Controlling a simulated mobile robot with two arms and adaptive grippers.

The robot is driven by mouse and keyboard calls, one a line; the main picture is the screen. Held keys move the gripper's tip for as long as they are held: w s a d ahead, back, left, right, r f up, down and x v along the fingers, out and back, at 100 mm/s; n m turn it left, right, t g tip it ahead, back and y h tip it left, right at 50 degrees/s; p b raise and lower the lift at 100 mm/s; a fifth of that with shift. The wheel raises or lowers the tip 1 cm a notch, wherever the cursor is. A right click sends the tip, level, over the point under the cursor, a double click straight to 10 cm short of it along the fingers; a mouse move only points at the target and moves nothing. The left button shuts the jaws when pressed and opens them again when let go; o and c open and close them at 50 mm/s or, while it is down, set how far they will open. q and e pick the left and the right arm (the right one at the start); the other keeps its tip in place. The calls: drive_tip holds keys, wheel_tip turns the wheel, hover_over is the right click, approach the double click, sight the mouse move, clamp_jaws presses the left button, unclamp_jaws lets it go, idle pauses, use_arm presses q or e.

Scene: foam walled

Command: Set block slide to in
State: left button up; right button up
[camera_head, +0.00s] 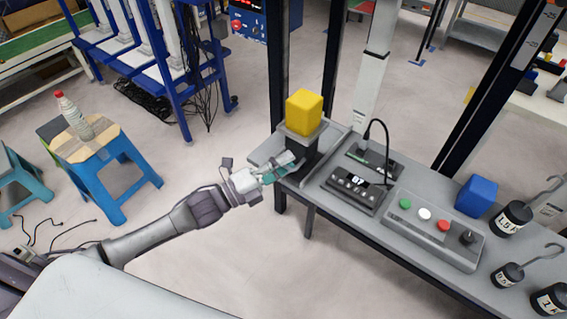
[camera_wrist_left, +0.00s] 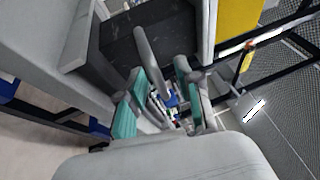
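A yellow block (camera_head: 304,112) sits in a grey holder on top of a dark carriage (camera_head: 304,157) at the left end of the grey bench. The yellow block also shows at the top of the left wrist view (camera_wrist_left: 240,22). My left gripper (camera_head: 278,171) is beside the carriage at the bench's left end. In the left wrist view, its teal-padded fingers (camera_wrist_left: 158,98) stand apart, near the dark face of the carriage (camera_wrist_left: 150,42). A slim grey bar (camera_wrist_left: 150,55) shows between them; I cannot tell whether they touch it. My right gripper is not in view.
Dark posts rise behind. A stool with a bottle (camera_head: 74,116) stands left. The floor in front is clear.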

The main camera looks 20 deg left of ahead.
sight(295, 153)
use_arm(q)
clamp_jaws()
drive_tip(key=shift+w+d+f+b, duration=0.1)
drive_tip(key=shift+w+b, duration=0.2)
drive_tip(key=shift+w, duration=0.1)
drive_tip(key=w, duration=0.2)
drive_tip(key=w+d+b, duration=0.1)
drive_tip(key=shift+w+d, duration=0.2)
drive_tip(key=shift+w, duration=0.2)
drive_tip(key=shift+o, duration=0.5)
unclamp_jaws()
